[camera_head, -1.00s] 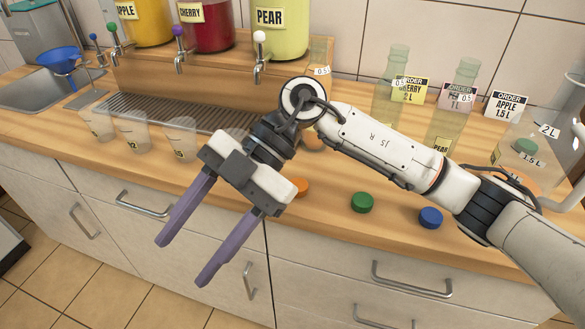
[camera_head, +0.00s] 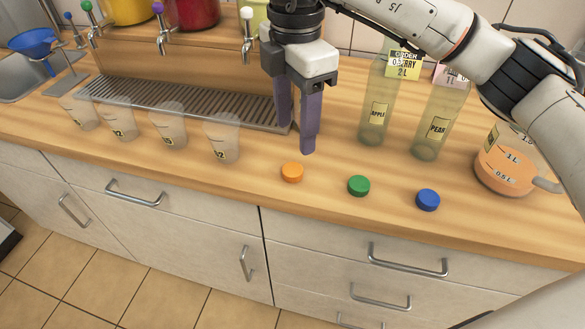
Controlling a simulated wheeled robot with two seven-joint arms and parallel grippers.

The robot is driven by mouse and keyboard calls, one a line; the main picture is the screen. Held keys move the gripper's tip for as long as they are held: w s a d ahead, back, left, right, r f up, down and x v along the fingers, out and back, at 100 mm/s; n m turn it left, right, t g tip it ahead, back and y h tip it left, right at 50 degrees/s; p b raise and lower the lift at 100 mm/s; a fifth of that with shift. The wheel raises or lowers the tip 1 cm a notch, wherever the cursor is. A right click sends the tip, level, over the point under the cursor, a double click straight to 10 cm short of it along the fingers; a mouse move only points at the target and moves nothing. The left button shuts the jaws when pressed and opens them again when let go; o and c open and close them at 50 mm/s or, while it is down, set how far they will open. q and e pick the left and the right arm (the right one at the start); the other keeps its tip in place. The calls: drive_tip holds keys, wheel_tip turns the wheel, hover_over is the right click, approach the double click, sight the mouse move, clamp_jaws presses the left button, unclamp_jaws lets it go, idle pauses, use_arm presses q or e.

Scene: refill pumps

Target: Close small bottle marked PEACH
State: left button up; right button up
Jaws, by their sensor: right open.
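My right gripper (camera_head: 297,138) points down with purple fingers, open, just behind the orange cap (camera_head: 292,172). I see nothing between its fingers. A green cap (camera_head: 358,186) and a blue cap (camera_head: 428,200) lie to the right near the counter's front edge. No label reading PEACH can be made out; the area behind my gripper is hidden. Two clear bottles stand upright to the right, one labelled APPLE (camera_head: 374,125) and one labelled PEAR (camera_head: 431,137). Their tops are partly hidden by my arm or blurred by order cards. My left gripper is not in view.
A jug (camera_head: 503,170) with orange liquid stands at the right. Several clear cups (camera_head: 222,138) line the left side before a drip grate (camera_head: 190,101) under the dispenser taps. A blue funnel (camera_head: 33,43) is at the far left.

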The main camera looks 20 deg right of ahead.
sight(293, 169)
drive_tip(key=shift+f, duration=1.9)
drive_tip(key=shift+f, duration=0.15)
drive_tip(key=f+p, duration=0.1)
drive_tip(key=f, duration=0.4)
drive_tip(key=shift+a, duration=0.2)
drive_tip(key=c, duration=1.1)
